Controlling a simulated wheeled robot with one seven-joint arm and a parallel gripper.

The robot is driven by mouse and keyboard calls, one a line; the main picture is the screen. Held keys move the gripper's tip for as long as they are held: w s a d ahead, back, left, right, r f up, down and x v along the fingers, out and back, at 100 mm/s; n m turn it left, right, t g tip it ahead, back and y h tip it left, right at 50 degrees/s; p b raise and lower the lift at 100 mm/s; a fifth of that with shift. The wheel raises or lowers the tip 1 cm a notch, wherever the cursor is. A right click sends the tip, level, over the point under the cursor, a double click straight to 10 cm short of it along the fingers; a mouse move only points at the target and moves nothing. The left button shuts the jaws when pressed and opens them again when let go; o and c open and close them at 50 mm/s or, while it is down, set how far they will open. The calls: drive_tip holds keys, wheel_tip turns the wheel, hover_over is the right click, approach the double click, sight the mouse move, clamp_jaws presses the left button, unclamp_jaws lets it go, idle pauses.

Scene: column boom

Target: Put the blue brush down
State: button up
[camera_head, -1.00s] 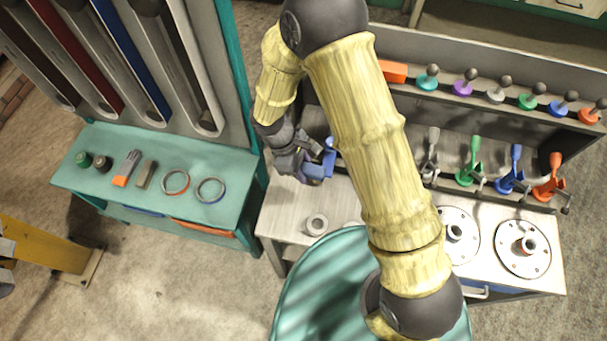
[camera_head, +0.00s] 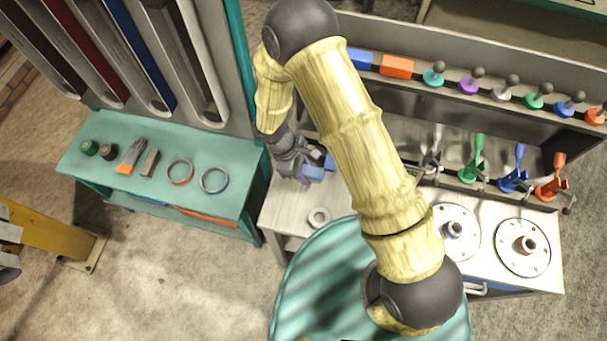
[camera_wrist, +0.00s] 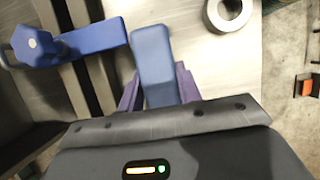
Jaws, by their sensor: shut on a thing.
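My gripper (camera_head: 304,170) is over the left part of the grey bench, partly hidden by my own arm in the head view. In the wrist view its purple fingers (camera_wrist: 158,88) are shut on the blue brush (camera_wrist: 153,60), of which a plain blue block-shaped part shows. The brush also shows as a small blue patch in the head view (camera_head: 313,173). Its lower end is hidden, and I cannot tell whether it touches the bench top. A second blue piece with a faceted knob (camera_wrist: 60,45) is close to its left in the wrist view.
A grey ring (camera_head: 318,217) lies on the bench (camera_head: 281,208) near the brush. Clamps with coloured handles, such as a green one (camera_head: 473,155), and round plates (camera_head: 524,248) are to the right. A teal side table (camera_head: 226,208) with tools is at left.

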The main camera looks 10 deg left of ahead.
drive_tip(key=shift+w+d+f, duration=0.1)
drive_tip(key=shift+d, duration=0.1)
drive_tip(key=shift+f, duration=0.25)
drive_tip(key=shift+f+p, duration=0.55)
drive_tip(key=shift+f, duration=1.25)
